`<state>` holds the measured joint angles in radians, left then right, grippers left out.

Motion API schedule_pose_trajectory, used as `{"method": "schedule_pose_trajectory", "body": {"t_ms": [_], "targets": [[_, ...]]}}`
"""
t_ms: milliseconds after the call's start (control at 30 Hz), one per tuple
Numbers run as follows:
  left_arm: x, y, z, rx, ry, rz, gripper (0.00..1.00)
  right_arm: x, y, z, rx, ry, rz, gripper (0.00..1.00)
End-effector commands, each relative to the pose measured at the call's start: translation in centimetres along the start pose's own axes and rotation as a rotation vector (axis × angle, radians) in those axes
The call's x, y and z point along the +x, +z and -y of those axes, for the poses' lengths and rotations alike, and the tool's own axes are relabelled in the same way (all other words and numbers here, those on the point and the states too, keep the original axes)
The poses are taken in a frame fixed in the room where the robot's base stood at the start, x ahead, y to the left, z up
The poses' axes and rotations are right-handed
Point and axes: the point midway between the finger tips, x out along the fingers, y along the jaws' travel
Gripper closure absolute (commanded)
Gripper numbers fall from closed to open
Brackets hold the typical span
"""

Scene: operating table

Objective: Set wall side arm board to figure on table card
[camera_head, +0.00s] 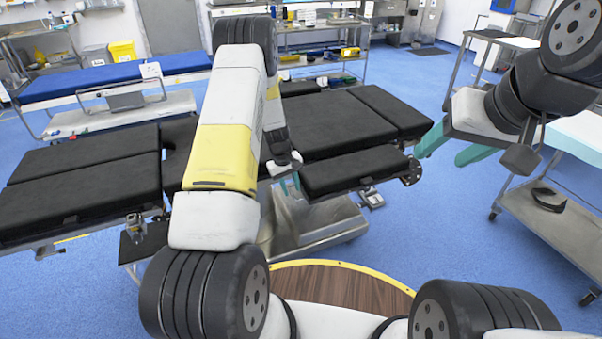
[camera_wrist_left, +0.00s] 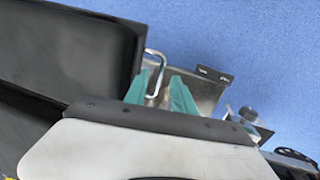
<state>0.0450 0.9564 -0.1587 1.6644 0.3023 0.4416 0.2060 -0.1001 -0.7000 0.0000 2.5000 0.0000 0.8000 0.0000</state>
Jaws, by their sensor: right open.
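The operating table (camera_head: 340,122) has black pads and spans the middle of the head view. A narrow black board pad (camera_head: 355,170) lies along its near side, and another small black pad (camera_head: 300,88) shows at its far side. My left gripper (camera_head: 288,181) is low beside the near pad's left end. In the left wrist view its teal fingers (camera_wrist_left: 162,84) are apart, with a bent metal loop (camera_wrist_left: 152,62) between them; I cannot tell if they touch it. A black pad (camera_wrist_left: 70,45) is beside them. My right gripper (camera_head: 461,147) is open and empty, right of the table.
A small white card (camera_head: 150,70) stands on the blue bed (camera_head: 100,78) behind; its figure is too small to read. A steel trolley (camera_head: 560,215) stands at the right. Shelves line the back. Blue floor is free between table and trolley.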

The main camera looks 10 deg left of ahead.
Motion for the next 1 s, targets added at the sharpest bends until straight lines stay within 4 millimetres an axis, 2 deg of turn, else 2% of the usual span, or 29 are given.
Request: {"method": "schedule_pose_trajectory", "body": {"t_ms": [133,433,467,600,1000], "targets": [[1.33,0.03,0.02,0.000,0.000,0.001,0.69,0.00,0.00,0.00,0.000,0.000,0.000,0.44],[1.59,-0.01,0.00,0.001,0.000,-0.001,0.69,0.00,0.00,0.00,0.000,0.000,0.000,0.44],[1.58,-0.01,-0.01,0.001,0.000,-0.001,0.73,0.00,0.00,0.00,0.000,0.000,0.000,0.44],[1.57,0.00,0.00,0.001,0.000,0.000,1.00,0.00,0.00,0.00,0.000,0.000,0.000,0.44],[1.56,0.01,-0.01,0.001,0.000,0.000,1.00,0.00,0.00,0.00,0.000,0.000,0.000,0.44]]}}
